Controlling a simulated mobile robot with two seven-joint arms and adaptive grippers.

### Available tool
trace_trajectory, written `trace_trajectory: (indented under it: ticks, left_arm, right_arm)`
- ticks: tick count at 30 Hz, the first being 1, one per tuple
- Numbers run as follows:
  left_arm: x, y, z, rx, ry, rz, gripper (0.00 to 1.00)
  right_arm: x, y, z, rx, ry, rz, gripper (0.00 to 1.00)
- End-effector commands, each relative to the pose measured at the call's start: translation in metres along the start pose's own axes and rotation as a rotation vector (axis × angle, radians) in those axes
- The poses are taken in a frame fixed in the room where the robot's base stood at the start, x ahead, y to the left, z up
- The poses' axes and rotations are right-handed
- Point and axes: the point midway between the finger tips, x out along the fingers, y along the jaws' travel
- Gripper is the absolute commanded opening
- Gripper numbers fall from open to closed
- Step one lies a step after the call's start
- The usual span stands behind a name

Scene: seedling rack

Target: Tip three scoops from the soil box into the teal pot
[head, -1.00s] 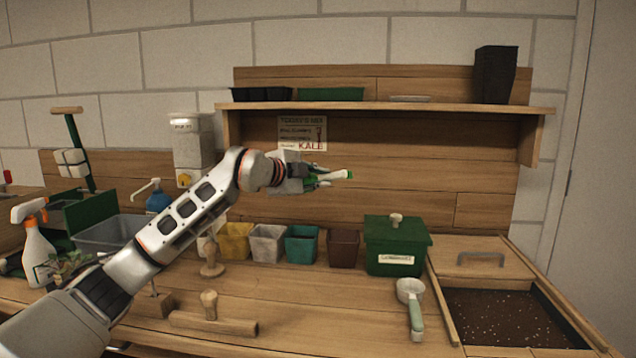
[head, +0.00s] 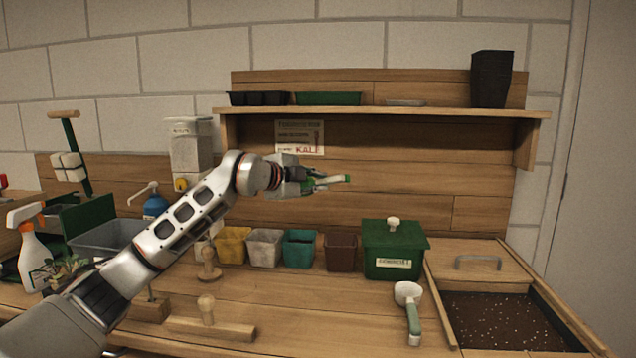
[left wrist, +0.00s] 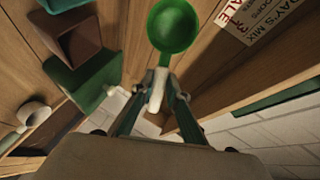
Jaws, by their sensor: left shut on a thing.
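My left gripper (head: 308,183) is raised in front of the back panel, above the pots. It is shut on a green scoop (left wrist: 173,25); its round bowl and pale handle show in the left wrist view. No soil shows on the green face I see; I cannot tell whether it is the inside. The teal pot (head: 300,250) stands upright on the bench below the gripper, between a grey and a brown pot. The soil box (head: 565,318), at the right, holds dark speckled soil. My right gripper is not in view.
A green lidded bin (head: 393,255) stands between the brown pot (head: 341,253) and the soil box. A white scoop with a green handle (head: 411,310) lies in front of it. A shelf (head: 380,109) runs above. Wooden tools (head: 210,328) lie at front left.

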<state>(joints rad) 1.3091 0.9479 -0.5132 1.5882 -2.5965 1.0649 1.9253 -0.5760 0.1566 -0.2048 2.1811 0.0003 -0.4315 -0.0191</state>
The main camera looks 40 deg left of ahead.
Motion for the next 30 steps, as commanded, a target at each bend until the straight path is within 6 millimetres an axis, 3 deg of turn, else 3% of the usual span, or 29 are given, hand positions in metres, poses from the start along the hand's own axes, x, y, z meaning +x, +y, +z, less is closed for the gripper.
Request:
trace_trajectory:
  ticks: [2, 5, 18, 30]
  left_arm:
    - [-0.008, -0.017, -0.005, 0.003, -0.004, 0.022, 0.0]
    - [-0.01, -0.023, -0.007, 0.014, -0.014, 0.073, 0.0]
    - [-0.008, -0.024, -0.008, 0.051, -0.06, 0.301, 0.0]
    - [-0.007, -0.025, -0.009, 0.076, -0.09, 0.447, 0.0]
  right_arm:
    - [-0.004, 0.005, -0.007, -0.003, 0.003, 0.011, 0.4]
    - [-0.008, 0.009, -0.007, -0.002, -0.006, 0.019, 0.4]
    - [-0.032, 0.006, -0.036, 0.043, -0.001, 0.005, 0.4]
    - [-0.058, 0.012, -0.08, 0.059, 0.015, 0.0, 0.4]
